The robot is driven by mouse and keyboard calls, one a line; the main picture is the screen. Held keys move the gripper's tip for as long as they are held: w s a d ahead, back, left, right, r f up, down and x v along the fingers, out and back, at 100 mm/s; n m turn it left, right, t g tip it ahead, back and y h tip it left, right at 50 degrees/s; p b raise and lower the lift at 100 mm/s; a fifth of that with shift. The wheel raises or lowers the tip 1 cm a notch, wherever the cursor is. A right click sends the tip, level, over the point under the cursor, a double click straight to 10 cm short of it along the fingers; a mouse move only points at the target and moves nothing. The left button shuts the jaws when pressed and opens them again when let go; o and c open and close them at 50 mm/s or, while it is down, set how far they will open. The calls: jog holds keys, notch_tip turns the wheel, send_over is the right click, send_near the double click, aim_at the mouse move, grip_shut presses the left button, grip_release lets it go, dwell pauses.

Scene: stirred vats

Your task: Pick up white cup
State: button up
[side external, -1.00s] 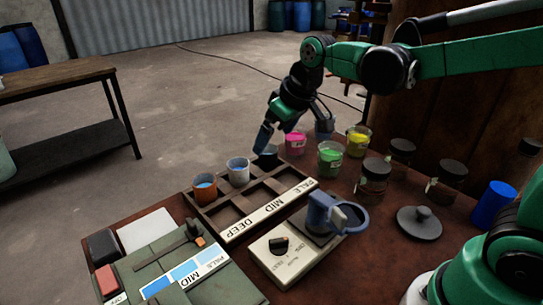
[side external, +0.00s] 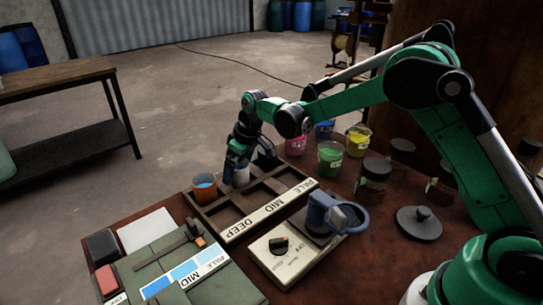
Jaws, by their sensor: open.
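The white cup (side external: 241,176) stands in the back row of the wooden rack (side external: 218,222), between the orange cup and the rack's right side. Only its lower part shows. My gripper (side external: 241,168) points down over it, with one finger at the cup's left and the other towards its right. The jaws are open. I cannot tell whether the fingers touch the cup. The orange cup (side external: 204,187) with blue liquid stands just left of my gripper.
Pink (side external: 296,145), green (side external: 330,158), yellow (side external: 358,141) and blue (side external: 324,129) tubs stand behind the rack. Dark-lidded jars (side external: 373,177) stand to the right. A scale-like device (side external: 283,258) is in front. The rack's front compartments look empty.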

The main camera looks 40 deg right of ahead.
jog(key=shift+f, duration=0.2)
jog(key=c, duration=1.3)
jog(key=shift+c, duration=0.2)
jog(key=shift+r, duration=0.15)
